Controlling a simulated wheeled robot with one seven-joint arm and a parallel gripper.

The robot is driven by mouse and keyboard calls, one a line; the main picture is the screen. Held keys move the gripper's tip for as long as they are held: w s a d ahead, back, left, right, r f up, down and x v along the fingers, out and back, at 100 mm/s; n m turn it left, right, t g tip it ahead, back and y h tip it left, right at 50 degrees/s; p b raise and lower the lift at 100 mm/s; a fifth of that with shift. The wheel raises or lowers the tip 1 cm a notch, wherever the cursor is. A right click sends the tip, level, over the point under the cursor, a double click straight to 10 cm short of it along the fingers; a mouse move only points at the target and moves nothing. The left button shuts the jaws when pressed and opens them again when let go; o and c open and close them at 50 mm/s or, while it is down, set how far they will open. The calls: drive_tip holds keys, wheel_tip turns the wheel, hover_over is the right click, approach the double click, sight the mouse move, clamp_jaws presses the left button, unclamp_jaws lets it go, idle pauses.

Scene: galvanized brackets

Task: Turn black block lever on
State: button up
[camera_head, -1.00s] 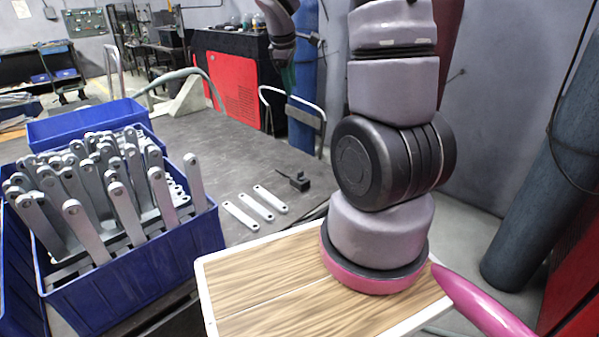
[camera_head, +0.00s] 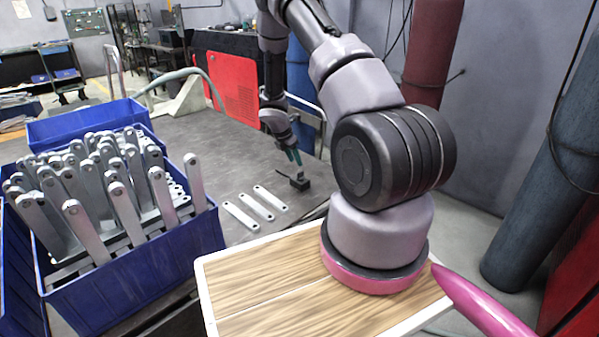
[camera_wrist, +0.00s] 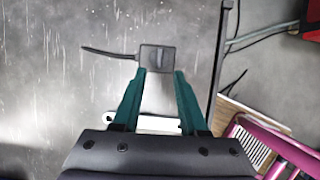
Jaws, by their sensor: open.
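My gripper (camera_head: 293,157) has teal fingers pointing down just above the block. In the wrist view my gripper (camera_wrist: 160,72) is open and empty, with its fingertips on either side of the block's near edge. I cannot tell whether they touch it.
Several flat brackets (camera_head: 256,203) lie on the table near the block. A blue bin (camera_head: 135,275) full of metal brackets stands at the left.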

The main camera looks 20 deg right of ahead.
sight(300, 172)
drive_tip(key=x, duration=0.7)
drive_tip(key=shift+f, duration=0.3)
clamp_jaws()
